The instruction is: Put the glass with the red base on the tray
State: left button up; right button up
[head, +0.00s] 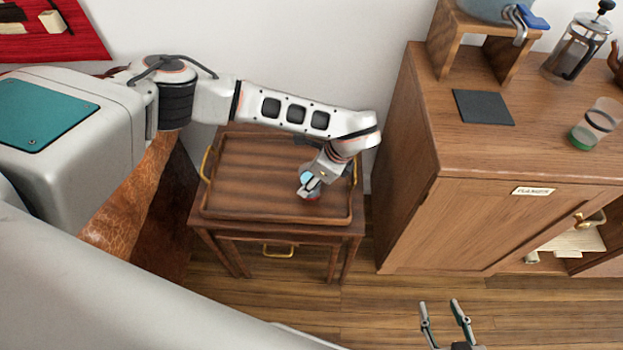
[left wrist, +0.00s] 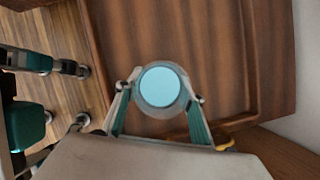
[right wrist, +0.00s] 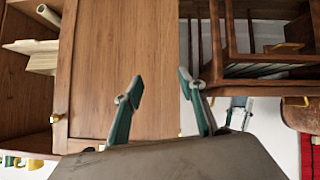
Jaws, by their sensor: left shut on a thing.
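The glass with the red base (head: 313,197) is over the front right part of the tray, mostly covered by my left gripper (head: 309,187). In the left wrist view the glass (left wrist: 160,88) is seen from above, with a pale blue round face, between the fingers of my left gripper (left wrist: 162,92), which is shut on it. I cannot tell whether its base touches the tray. The wooden tray (head: 250,165) with brass handles lies on a small wooden table. My right gripper (head: 439,304) is open and empty, also in the right wrist view (right wrist: 160,88).
A wooden cabinet (head: 405,200) stands to the right. On it are a glass with a green base (head: 596,125), a dark square mat (head: 483,107), a French press (head: 577,48) and a small wooden stand (head: 440,40). The rest of the tray is bare.

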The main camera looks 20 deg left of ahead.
jog(key=shift+s+f, duration=0.1)
pick_arm(q)
jog(key=o, duration=1.5)
pick_arm(e)
jog(key=shift+s+a+f, duration=0.1)
jog(key=shift+s+f, duration=0.1)
jog(key=shift+s, duration=0.05)
